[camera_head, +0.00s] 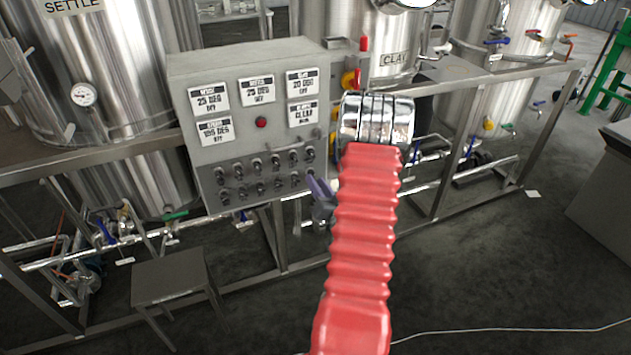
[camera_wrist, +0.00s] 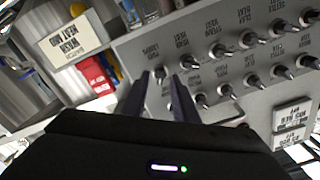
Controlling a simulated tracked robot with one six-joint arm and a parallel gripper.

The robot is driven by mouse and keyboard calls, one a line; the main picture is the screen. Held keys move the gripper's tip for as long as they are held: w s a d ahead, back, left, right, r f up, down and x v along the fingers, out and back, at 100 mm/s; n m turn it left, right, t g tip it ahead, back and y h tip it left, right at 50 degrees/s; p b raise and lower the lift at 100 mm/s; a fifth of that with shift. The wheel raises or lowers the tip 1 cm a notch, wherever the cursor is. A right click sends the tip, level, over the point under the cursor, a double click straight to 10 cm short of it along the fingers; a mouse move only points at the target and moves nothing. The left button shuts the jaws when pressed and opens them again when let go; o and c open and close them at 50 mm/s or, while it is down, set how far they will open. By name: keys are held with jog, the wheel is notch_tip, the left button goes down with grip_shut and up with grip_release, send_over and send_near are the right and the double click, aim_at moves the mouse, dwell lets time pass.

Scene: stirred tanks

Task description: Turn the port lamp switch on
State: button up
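The grey control panel (camera_head: 240,150) carries two rows of dark switches with metal levers. The switch at the lower right end of the panel shows at the upper left of its rows in the tilted wrist view. Its lever (camera_wrist: 160,74) sits between my fingertips, under a small label that seems to read port lamps, though the text is inverted and blurred. My gripper (camera_wrist: 161,82) is open, one finger on each side of that lever; I cannot tell whether either touches it. In the head view my gripper (camera_head: 319,189) is partly hidden behind my red-sleeved arm.
Neighbouring switches (camera_wrist: 190,62) stand close beside my right finger in the wrist view. A red indicator (camera_head: 261,123) and several label plates sit higher on the panel. Steel tanks (camera_head: 90,90) stand behind. A small table (camera_head: 168,273) stands on the floor at lower left.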

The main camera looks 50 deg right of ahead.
jog(key=v, duration=1.1)
jog(key=shift+s, duration=0.25)
jog(key=shift+a+f, duration=0.1)
jog(key=shift+f, duration=0.05)
